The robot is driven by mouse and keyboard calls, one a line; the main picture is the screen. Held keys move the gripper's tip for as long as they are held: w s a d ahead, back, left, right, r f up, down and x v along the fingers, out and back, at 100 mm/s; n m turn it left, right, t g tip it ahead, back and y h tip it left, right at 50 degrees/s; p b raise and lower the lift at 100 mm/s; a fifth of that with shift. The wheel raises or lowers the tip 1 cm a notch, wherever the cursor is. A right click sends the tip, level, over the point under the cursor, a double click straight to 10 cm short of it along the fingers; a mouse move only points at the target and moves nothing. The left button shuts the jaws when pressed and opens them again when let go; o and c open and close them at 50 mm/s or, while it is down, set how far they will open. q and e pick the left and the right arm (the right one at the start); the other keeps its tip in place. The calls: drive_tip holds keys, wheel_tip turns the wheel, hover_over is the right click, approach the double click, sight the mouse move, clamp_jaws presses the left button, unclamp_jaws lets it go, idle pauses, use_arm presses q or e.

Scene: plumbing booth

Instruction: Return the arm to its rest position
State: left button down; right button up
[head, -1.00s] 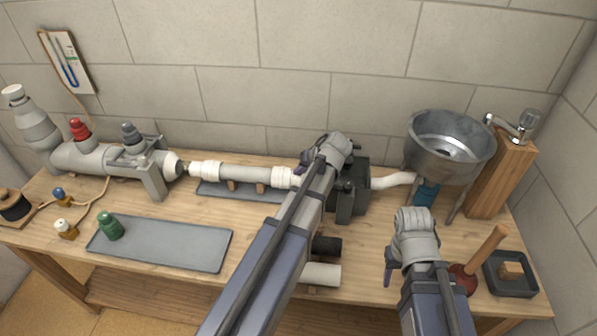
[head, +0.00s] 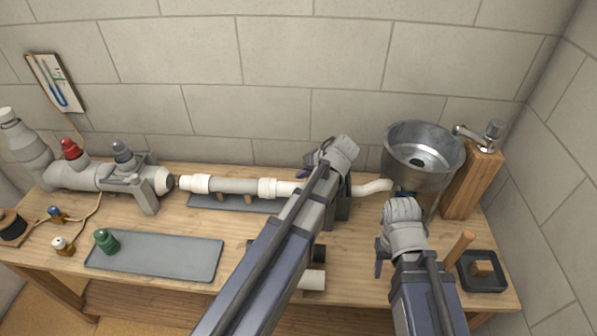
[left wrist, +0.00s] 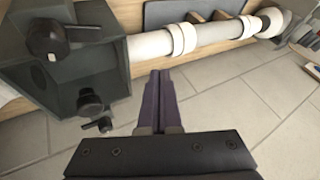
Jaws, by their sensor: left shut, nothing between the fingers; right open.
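My left arm crosses the middle of the head view, and its wrist sits over the dark grey housing (head: 343,207) on the pipe line. A small part of my left gripper (head: 306,172) shows beside that wrist. In the left wrist view the purple fingers of my left gripper (left wrist: 160,98) are together with nothing between them, apart from the pipe and the dark housing (left wrist: 75,70). My right gripper (head: 379,262) is largely hidden by its wrist, in front of the metal basin. It is open, and I see nothing held.
The white pipe (head: 240,186) runs along the back of the wooden bench to the metal basin (head: 425,160). A wooden post with a tap (head: 472,185) and a black tray (head: 483,281) are at the right. A grey mat (head: 160,258) with a green bottle (head: 106,241) lies at the left.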

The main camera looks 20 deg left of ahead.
use_arm(q)
drive_tip(key=shift+d+r, duration=0.1)
drive_tip(key=s+d+f+m+g+h, duration=0.3)
drive_tip(key=s+d+m, duration=0.5)
drive_tip(key=s+d, duration=1)
drive_tip(key=s+f+h, duration=0.1)
drive_tip(key=s+h, duration=0.1)
drive_tip(key=shift+f+h, duration=0.15)
drive_tip(key=shift+h, duration=0.15)
idle(1.5)
